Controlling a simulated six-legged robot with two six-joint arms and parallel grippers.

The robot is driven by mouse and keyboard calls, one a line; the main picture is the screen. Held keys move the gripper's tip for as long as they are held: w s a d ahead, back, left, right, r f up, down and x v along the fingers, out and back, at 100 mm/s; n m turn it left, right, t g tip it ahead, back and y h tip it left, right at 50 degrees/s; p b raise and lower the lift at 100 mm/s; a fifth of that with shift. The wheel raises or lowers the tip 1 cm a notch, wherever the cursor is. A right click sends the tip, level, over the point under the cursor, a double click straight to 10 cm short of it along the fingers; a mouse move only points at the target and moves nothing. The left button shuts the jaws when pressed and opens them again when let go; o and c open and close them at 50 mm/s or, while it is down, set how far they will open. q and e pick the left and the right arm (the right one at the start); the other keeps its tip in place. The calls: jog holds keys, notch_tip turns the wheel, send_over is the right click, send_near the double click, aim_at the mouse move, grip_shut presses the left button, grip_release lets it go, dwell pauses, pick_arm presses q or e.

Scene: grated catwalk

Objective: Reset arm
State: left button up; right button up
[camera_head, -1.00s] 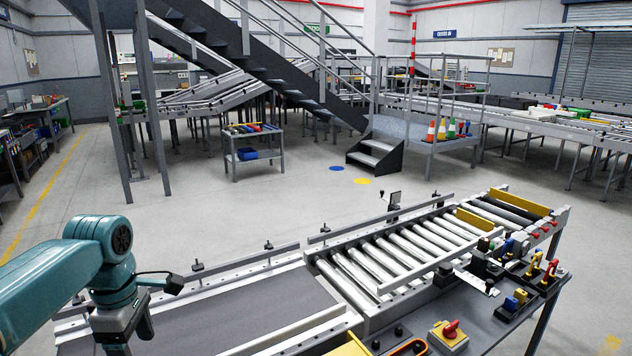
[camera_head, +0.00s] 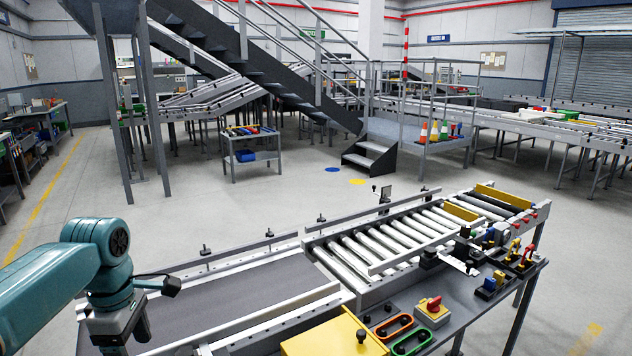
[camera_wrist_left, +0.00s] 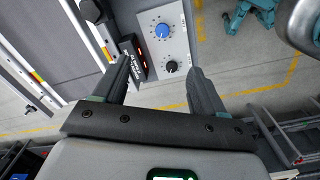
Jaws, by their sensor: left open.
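My left arm, teal with dark joints, comes in from the left in the head view. Its wrist (camera_head: 112,300) hangs at the lower left beside the dark conveyor belt (camera_head: 240,300), and the fingers are cut off there. In the left wrist view my left gripper (camera_wrist_left: 161,75) is open with nothing between its two dark fingers. Beyond the fingers lies a grey control panel (camera_wrist_left: 150,50) with a blue knob (camera_wrist_left: 162,30), a black knob (camera_wrist_left: 171,66) and a small red display (camera_wrist_left: 140,60). I cannot tell how far off it is. My right gripper is not in view.
A roller conveyor (camera_head: 400,235) continues the belt to the right. A bench beside it holds a yellow box (camera_head: 335,335), a red-handled switch (camera_head: 432,310) and several small tools. Open floor lies between.

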pick_arm(q)
jog(key=s+d+f+m+g+h, duration=0.1)
jog(key=s+d+f+m+g, duration=0.2)
jog(key=f, duration=0.9)
jog(key=s+d+f+g, duration=0.2)
jog(key=s+d+f, duration=0.25)
jog(key=f, duration=0.75)
jog(key=s+d+f+m+t+h, duration=0.1)
jog(key=s+d+f+m+h, duration=0.1)
jog(key=s+d+f+m, duration=0.55)
jog(key=s+d+f+m+t+h, duration=0.15)
jog(key=s+d+f, duration=0.25)
jog(key=s+f, duration=0.5)
jog(key=m+t, duration=0.1)
jog(key=w+m+t, duration=0.1)
jog(key=m, duration=0.1)
jog(key=w+r+m+t, duration=0.1)
jog(key=m, duration=0.1)
jog(key=shift+w+a+y, duration=0.1)
jog(key=shift+w+y, duration=0.05)
jog(key=shift+y, duration=0.1)
